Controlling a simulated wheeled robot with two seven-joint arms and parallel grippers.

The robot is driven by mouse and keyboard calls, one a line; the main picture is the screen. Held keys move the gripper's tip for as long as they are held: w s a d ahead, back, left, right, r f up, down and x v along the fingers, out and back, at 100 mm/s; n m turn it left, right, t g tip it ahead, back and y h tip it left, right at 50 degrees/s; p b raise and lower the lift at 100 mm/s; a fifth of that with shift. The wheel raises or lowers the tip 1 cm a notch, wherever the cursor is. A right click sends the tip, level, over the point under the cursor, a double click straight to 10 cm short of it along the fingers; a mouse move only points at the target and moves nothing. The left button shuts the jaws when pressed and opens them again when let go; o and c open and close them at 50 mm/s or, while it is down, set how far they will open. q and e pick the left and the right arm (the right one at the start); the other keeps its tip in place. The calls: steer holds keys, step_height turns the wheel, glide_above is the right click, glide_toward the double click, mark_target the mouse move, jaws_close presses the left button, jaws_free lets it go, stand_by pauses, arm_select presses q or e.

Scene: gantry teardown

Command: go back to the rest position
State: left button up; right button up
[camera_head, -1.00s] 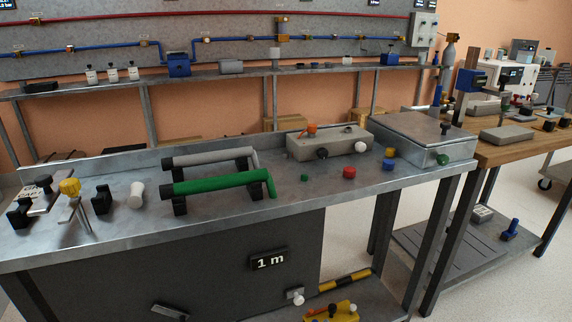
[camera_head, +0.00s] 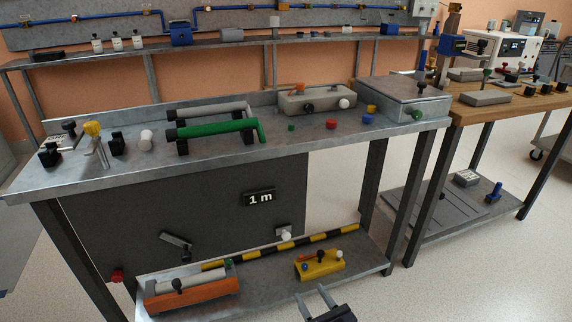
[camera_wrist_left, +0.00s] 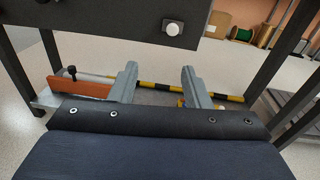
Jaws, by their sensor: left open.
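My left gripper (camera_head: 318,301) shows at the bottom of the head view, its two fingers apart and nothing between them. It is in front of the bench's lower shelf (camera_head: 262,292). In the left wrist view my left gripper's fingers (camera_wrist_left: 159,84) are spread, with the striped bar (camera_wrist_left: 165,87) behind them. My right gripper is not in view.
The metal bench (camera_head: 60,180) carries a green-handled tube (camera_head: 215,128) and a grey box (camera_head: 318,99). An orange tray (camera_head: 200,294) and a yellow block (camera_head: 320,266) sit on its lower shelf. Open floor (camera_head: 480,275) lies at the right.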

arm_select(q)
steer(key=a+r+n+g+y, duration=0.2)
steer(key=a+r+n+g, duration=0.2)
steer(key=a+n+g, duration=0.7)
steer(key=s+a+r+n+g+h, duration=0.4)
steer(key=s+a+n+h, duration=0.4)
steer(key=s+a+n, duration=0.65)
steer(key=s+a+r+n+t+h, duration=0.1)
steer(key=s+r+n+t+h, duration=0.4)
steer(key=s+r+n, duration=0.15)
step_height(320, 180, up, 32)
steer(key=p, duration=3.3)
steer(key=shift+w+a, duration=0.15)
steer(key=shift+w, duration=0.2)
